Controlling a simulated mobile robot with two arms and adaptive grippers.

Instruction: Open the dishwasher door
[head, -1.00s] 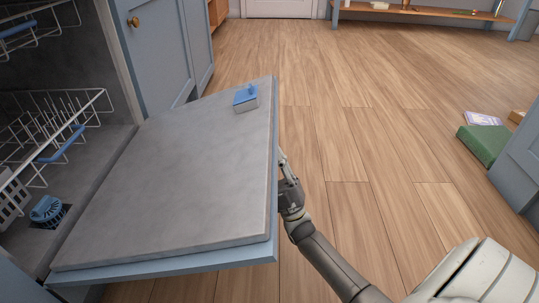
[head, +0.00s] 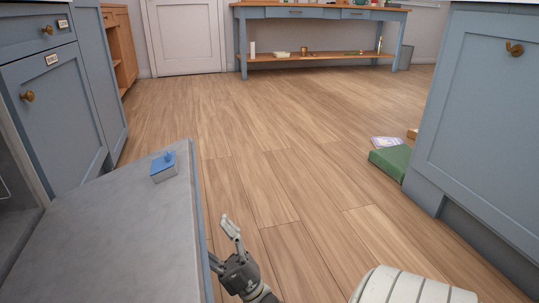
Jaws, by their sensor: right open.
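The dishwasher door (head: 110,235) is folded down, with its grey inner face up, at the lower left of the head view. A small blue-lidded box (head: 164,167) sits on its inner face near the far outer corner. My right gripper (head: 225,243) is open and empty just right of the door's outer edge, low in the view; I cannot tell whether it touches the edge. Only a strip of the dishwasher's inside (head: 12,210) shows at the left edge. My left gripper is not in view.
Blue cabinets stand at the left (head: 55,110) and right (head: 480,120). A green box (head: 390,161) and a purple-and-white item (head: 386,142) lie on the floor by the right cabinet. A blue table (head: 318,14) stands at the back. The wooden floor between is clear.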

